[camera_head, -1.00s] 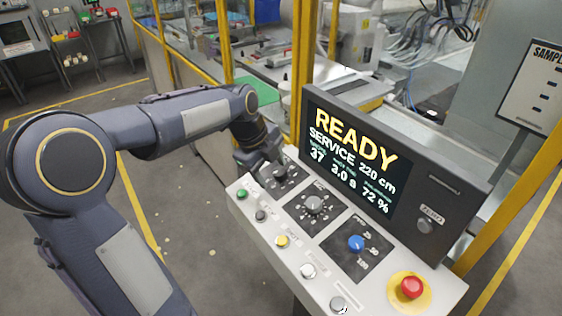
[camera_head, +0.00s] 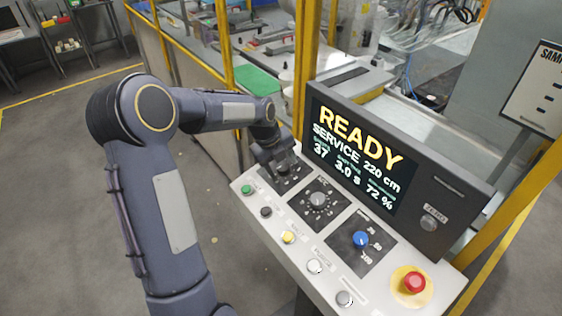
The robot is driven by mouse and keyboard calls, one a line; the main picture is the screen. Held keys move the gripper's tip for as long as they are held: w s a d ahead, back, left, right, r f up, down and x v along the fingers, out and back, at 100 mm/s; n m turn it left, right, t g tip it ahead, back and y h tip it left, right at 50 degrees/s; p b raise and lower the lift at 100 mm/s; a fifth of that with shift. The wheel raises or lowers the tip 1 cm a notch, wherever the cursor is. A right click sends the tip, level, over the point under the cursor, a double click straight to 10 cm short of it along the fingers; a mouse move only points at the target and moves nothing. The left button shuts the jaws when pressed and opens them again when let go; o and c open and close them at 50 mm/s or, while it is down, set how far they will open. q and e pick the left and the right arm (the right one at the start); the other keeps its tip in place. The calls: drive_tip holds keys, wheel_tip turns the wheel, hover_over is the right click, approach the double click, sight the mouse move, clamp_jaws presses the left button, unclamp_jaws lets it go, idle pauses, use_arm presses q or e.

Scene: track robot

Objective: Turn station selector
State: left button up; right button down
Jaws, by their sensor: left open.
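The control panel (camera_head: 333,222) has three dark plates with knobs on its sloping top. The knob at the far left end (camera_head: 282,168) is partly hidden by my left gripper (camera_head: 281,168). My left gripper is open at this knob, its fingers pointing down; I cannot tell whether they touch it. A grey knob (camera_head: 318,199) sits on the middle plate and a blue knob (camera_head: 361,239) on the right plate. The screen (camera_head: 356,152) reads READY, SERVICE, 220 cm, 37, 3.0 s and 72 %. My right gripper is not in view.
A row of push buttons, one of them green (camera_head: 246,189) and one yellow (camera_head: 288,237), runs along the front edge. A red emergency button (camera_head: 414,282) is at the right end. Yellow posts (camera_head: 306,60) and a fenced machine stand behind. The floor at left is clear.

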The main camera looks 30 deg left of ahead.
use_arm(q)
drive_tip(key=c, duration=1)
